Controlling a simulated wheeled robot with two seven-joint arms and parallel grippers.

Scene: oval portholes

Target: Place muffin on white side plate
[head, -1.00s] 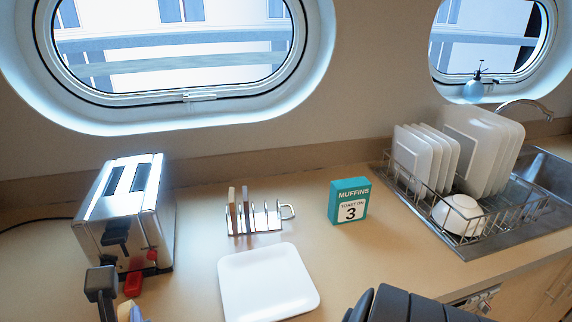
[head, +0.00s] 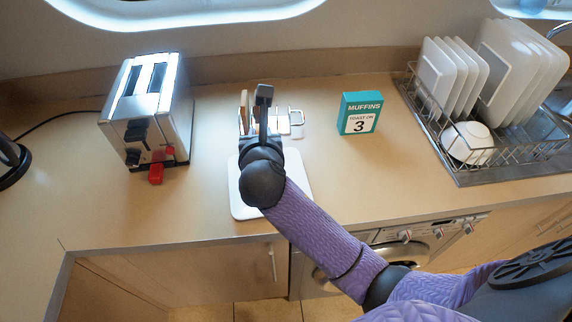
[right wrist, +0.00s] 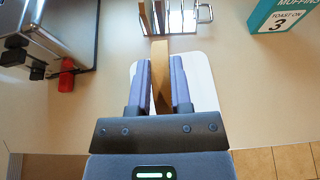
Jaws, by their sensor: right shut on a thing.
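The white side plate (head: 243,198) lies on the counter in front of the toast rack (head: 296,118). My right arm covers much of it in the head view. My right gripper (head: 263,118) reaches over the plate. In the right wrist view my right gripper (right wrist: 160,82) is shut on the muffin (right wrist: 160,66), a brown slice seen edge-on between the two fingers. The plate (right wrist: 203,82) shows behind and beside the fingers, below the muffin. The gap between muffin and plate is hard to judge. My left gripper is not in view.
A chrome toaster (head: 148,103) with a red lever stands left of the plate. The rack behind holds slices. A teal muffin box (head: 359,113) stands to the right, and a dish rack (head: 500,150) with plates and a bowl is farther right. Counter right of the plate is clear.

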